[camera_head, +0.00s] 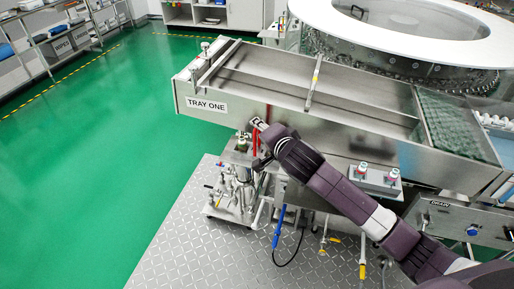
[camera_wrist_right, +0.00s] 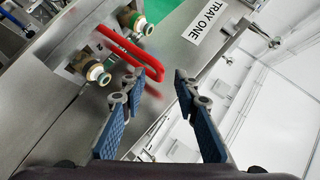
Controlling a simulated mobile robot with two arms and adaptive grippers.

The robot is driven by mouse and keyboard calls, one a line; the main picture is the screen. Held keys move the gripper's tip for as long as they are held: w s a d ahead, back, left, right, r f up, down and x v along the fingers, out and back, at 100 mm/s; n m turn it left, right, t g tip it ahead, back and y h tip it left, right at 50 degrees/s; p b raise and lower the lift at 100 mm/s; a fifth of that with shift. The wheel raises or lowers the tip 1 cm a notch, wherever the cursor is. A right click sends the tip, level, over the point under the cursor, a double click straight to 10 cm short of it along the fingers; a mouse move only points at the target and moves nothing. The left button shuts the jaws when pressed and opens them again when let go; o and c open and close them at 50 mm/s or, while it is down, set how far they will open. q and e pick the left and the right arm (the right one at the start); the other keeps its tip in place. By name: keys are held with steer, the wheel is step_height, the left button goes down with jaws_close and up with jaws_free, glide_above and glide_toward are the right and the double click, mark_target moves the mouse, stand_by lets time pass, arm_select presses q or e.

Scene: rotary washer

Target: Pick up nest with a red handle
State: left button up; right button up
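A bent red handle (camera_wrist_right: 124,46) shows at the upper left of the right wrist view, beside two brass-and-white fittings. Part of it passes behind my left-hand finger there, and a blurred red part shows past that finger. In the head view, a thin red piece (camera_head: 256,141) shows below the metal trough's front edge, beside my gripper. My right gripper (camera_wrist_right: 169,77) is open, its two blue-padded fingers apart, with nothing clearly held between them. It also shows in the head view (camera_head: 260,143), just under the TRAY ONE trough. My left gripper is out of view.
The steel trough (camera_head: 290,112) labelled TRAY ONE lies above my gripper. Green floor (camera_head: 100,160) is clear.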

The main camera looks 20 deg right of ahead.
steer(key=shift+x, duration=1.15)
jaws_close()
